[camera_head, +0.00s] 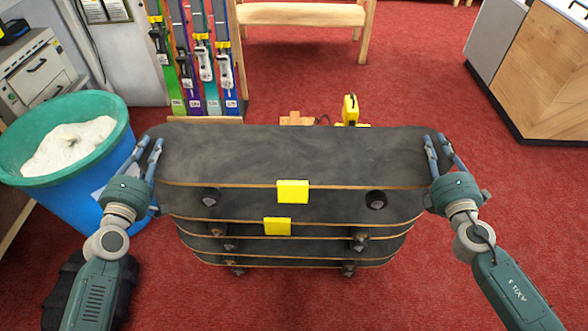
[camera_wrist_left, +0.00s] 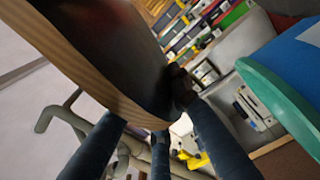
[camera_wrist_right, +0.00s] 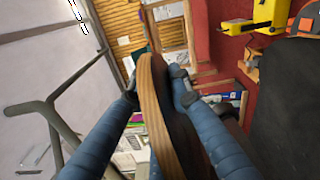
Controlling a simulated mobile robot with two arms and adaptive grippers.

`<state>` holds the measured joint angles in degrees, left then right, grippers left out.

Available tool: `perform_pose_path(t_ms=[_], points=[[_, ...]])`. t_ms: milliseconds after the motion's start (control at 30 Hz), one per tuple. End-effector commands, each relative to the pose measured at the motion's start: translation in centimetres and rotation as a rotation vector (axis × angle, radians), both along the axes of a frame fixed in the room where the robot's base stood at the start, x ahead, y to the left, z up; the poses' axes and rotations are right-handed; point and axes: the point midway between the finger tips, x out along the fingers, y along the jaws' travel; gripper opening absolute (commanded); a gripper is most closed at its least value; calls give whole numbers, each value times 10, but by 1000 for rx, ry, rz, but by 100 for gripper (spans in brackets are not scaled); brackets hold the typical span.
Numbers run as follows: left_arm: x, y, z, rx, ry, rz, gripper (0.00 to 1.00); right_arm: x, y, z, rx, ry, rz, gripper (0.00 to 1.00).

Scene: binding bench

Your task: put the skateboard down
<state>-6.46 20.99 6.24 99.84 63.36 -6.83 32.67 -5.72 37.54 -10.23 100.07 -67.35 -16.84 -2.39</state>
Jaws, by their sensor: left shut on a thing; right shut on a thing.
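The skateboard (camera_head: 300,156) is a wide black deck with a wooden edge and a yellow tag on its front. It is held level between my two grippers, directly over a stack of similar boards (camera_head: 320,228). My left gripper (camera_head: 154,150) is shut on its left end; the wooden edge (camera_wrist_left: 90,80) shows between the fingers in the left wrist view. My right gripper (camera_head: 437,148) is shut on its right end, with the edge (camera_wrist_right: 153,105) between the fingers in the right wrist view. I cannot tell whether the board touches the stack.
A blue bin with a green rim (camera_head: 112,150) holding white material stands close to my left gripper. Upright skis (camera_head: 195,60) and a wooden bench (camera_head: 300,15) are behind. A yellow tool (camera_head: 350,110) is just beyond the board. Red floor (camera_head: 480,150) is open to the right, before a wood-fronted counter (camera_head: 540,80).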

Motion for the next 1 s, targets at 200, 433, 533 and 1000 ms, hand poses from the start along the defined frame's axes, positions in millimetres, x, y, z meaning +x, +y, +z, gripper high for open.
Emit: perform_pose_path(t_ms=[200, 433, 533, 1000], points=[[1, 4, 6, 8, -13, 8, 0, 1, -4, 5, -9, -9, -7, 0], [1, 4, 7, 9, -13, 8, 0, 1, -4, 5, -9, -9, -8, 0], [1, 4, 6, 9, -13, 8, 0, 1, -4, 5, -8, -10, -8, 0], [0, 2, -13, 8, -14, 2, 0, 0, -4, -11, -6, -19, -9, 0]])
